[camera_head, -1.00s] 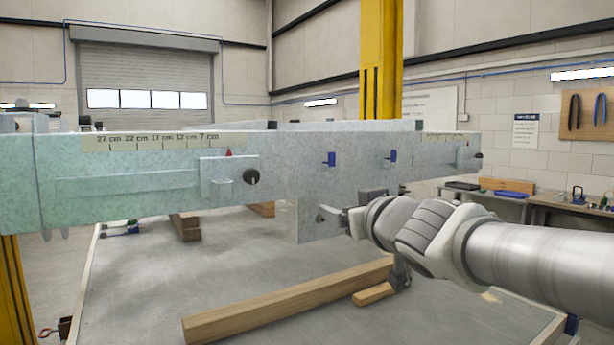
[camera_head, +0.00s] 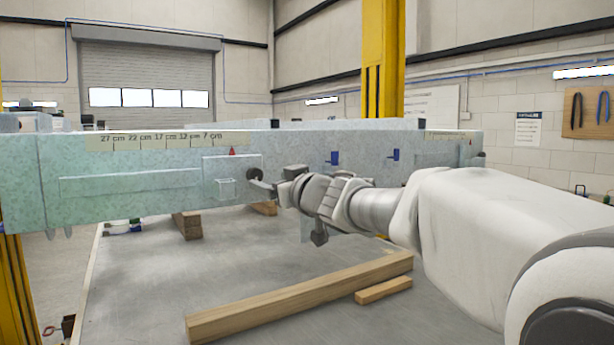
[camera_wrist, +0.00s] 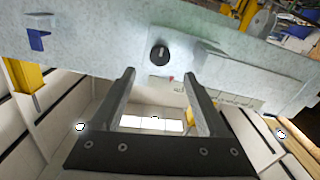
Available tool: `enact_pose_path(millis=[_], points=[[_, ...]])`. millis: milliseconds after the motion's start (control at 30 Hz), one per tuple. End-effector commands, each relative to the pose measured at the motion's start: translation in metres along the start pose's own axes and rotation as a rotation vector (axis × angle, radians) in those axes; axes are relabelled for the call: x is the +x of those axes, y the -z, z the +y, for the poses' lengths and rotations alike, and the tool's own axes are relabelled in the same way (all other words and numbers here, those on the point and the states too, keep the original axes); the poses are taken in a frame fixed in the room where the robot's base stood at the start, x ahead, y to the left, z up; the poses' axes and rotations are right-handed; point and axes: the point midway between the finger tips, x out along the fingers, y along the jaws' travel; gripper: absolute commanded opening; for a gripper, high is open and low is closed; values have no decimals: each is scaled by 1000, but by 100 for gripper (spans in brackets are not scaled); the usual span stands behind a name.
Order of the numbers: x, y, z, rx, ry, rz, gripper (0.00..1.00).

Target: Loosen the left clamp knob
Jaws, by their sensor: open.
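The left clamp knob (camera_head: 254,174) is a small round black knob on the front face of the pale grey-green frame beam (camera_head: 110,195), just right of a sliding plate with a red pointer (camera_head: 232,151). My gripper (camera_head: 262,187) is close to the knob, at its lower right in the head view, and partly overlaps it. In the wrist view the knob (camera_wrist: 159,56) shows beyond the fingertips, roughly centred between them sideways and higher in the picture. My gripper (camera_wrist: 159,76) is open and empty there. The fingers do not appear to touch the knob.
A scale strip (camera_head: 150,141) runs along the beam left of the knob. Blue clips (camera_head: 333,157) sit on the beam to the right. Wooden beams (camera_head: 300,300) lie on the grey platform (camera_head: 130,300) below. The space in front of the beam's left part is clear.

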Motion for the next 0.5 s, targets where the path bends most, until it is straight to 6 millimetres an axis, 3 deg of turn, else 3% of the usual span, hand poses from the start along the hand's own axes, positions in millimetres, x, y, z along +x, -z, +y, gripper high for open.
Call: enact_pose_path(millis=[200, 500], points=[[38, 0, 0, -1, 0, -2, 77], [73, 1, 0, 0, -1, -1, 77]])
